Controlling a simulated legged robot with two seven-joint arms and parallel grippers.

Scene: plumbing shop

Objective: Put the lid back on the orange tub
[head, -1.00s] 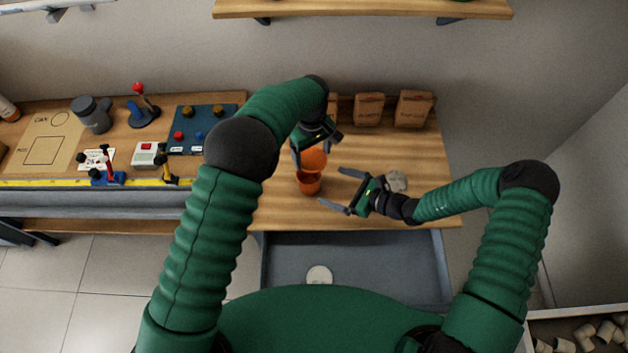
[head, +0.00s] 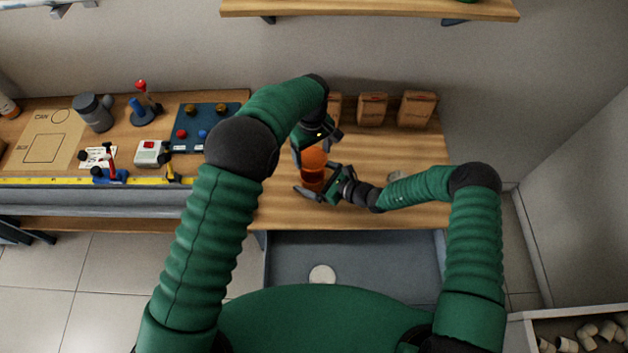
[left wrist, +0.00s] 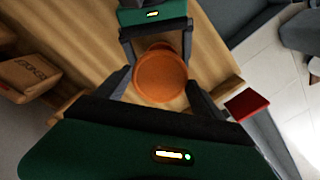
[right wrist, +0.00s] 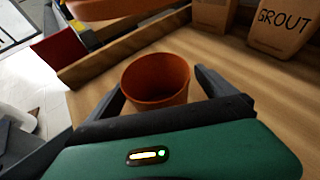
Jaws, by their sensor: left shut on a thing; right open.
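The orange tub (head: 311,182) stands upright and open on the wooden bench; its empty-looking inside shows in the right wrist view (right wrist: 155,88). My left gripper (left wrist: 158,88) is shut on the round orange lid (left wrist: 160,74), which is held above the tub. The lid also shows in the head view (head: 314,160) and at the top edge of the right wrist view (right wrist: 115,8). My right gripper (right wrist: 160,92) is open, with one finger on each side of the tub; I cannot tell whether they touch it. In the left wrist view the lid hides most of the tub.
Several brown paper bags (head: 372,109) stand at the back of the bench, one marked GROUT (right wrist: 285,25). A blue board with knobs (head: 205,130) lies to the left. A grey open tray (head: 400,262) below the bench front holds a pale disc (head: 322,274). Bench right is mostly clear.

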